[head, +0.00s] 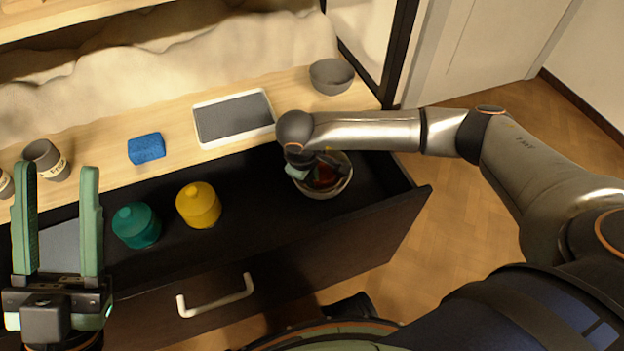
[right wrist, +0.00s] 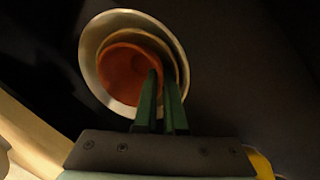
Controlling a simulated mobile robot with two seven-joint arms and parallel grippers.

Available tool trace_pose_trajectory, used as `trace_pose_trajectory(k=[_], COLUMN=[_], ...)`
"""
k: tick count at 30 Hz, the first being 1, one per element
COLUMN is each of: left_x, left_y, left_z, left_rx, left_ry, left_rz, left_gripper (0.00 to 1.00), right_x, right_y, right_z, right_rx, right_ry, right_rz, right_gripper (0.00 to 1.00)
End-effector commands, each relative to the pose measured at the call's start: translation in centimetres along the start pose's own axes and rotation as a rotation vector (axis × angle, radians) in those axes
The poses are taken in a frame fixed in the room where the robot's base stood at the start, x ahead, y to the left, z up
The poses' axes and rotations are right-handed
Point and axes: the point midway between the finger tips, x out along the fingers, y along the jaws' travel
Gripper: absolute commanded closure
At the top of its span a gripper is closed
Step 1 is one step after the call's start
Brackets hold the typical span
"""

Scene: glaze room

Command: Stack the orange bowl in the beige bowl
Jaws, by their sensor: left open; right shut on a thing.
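The orange bowl (head: 325,179) is within the outline of the beige bowl (head: 333,193) at the right end of the open dark drawer. In the right wrist view the orange bowl (right wrist: 122,74) shows inside the beige bowl's rim (right wrist: 90,62). I cannot tell if it rests on the bottom. My right gripper (right wrist: 162,82) is shut on the orange bowl's rim; in the head view its arm partly hides both bowls. My left gripper (head: 57,172) is open and empty at the far left, above the drawer's left part.
A yellow jar (head: 199,206) and a teal jar (head: 136,226) stand in the drawer, left of the bowls. The counter behind holds a blue sponge (head: 146,148), a grey-topped tray (head: 233,118), a grey bowl (head: 331,76) and a grey cup (head: 45,160).

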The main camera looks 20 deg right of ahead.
Motion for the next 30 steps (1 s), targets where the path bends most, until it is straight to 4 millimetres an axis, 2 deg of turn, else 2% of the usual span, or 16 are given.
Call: trace_pose_trajectory(k=[1,2,9,17,20,23,30], left_x=[0.0,0.0,0.0,0.1,0.3,0.8,2.1], left_y=[0.0,0.0,0.0,0.0,-0.1,-0.4,-1.3], left_z=[0.0,0.0,0.0,-0.1,-0.3,-0.8,-2.4], left_rx=[-0.001,-0.001,-0.002,-0.002,-0.003,-0.008,-0.009], left_ry=[0.000,0.000,0.000,0.001,0.001,0.003,0.013], left_rz=[0.000,0.000,0.000,-0.001,-0.002,-0.004,-0.011], left_gripper=[0.50,0.50,0.50,0.50,0.50,0.50,0.50], right_x=[0.0,0.0,0.0,0.0,-0.8,-2.3,-7.6], right_y=[-0.1,-0.1,-0.1,-0.2,-0.1,0.0,0.1], right_z=[0.1,0.1,0.1,0.1,0.0,0.0,0.0], right_rx=[-0.001,-0.001,-0.002,-0.002,-0.003,-0.002,-0.003], right_ry=[-0.001,-0.002,-0.002,-0.002,-0.001,0.001,0.002], right_rz=[-0.002,-0.002,-0.003,-0.004,-0.003,-0.002,0.000], right_gripper=[1.00,0.89,0.62,0.61,0.61,0.61,0.61])
